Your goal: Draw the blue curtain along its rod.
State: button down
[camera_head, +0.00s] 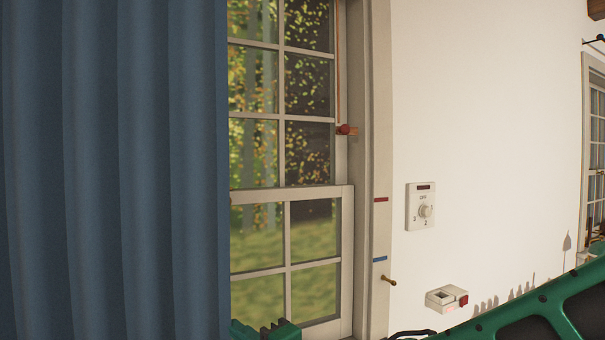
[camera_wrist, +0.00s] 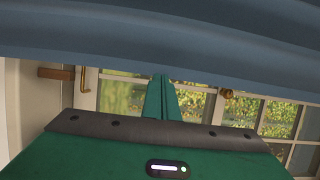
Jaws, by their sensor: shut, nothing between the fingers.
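The blue curtain (camera_head: 115,170) hangs in folds over the left part of the head view, and its right edge borders the uncovered part of the window (camera_head: 285,120). In the wrist view the curtain (camera_wrist: 200,40) spans the top of the picture. My gripper (camera_head: 266,330) shows at the bottom edge of the head view, just right of the curtain's edge. In the wrist view my gripper (camera_wrist: 161,95) has its green fingers together with nothing between them, their tips by the curtain's border. I cannot tell whether they touch the cloth. The rod is out of view.
A wall dial (camera_head: 421,207) and a small box with a red button (camera_head: 447,298) are on the white wall to the right. A brass hook (camera_head: 389,281) sticks out by the window frame. A brass knob (camera_wrist: 227,94) shows in the wrist view.

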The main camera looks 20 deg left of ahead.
jog(key=s+a, duration=0.9)
jog(key=s, duration=0.2)
jog(key=shift+s+a, duration=0.25)
jog(key=shift+a, duration=0.1)
jog(key=shift+s+a, duration=0.1)
jog(key=s+a, duration=0.7)
jog(key=s, duration=0.1)
jog(key=v, duration=1.1)
jog(key=shift+w+d, duration=0.15)
jog(key=shift+w, duration=0.25)
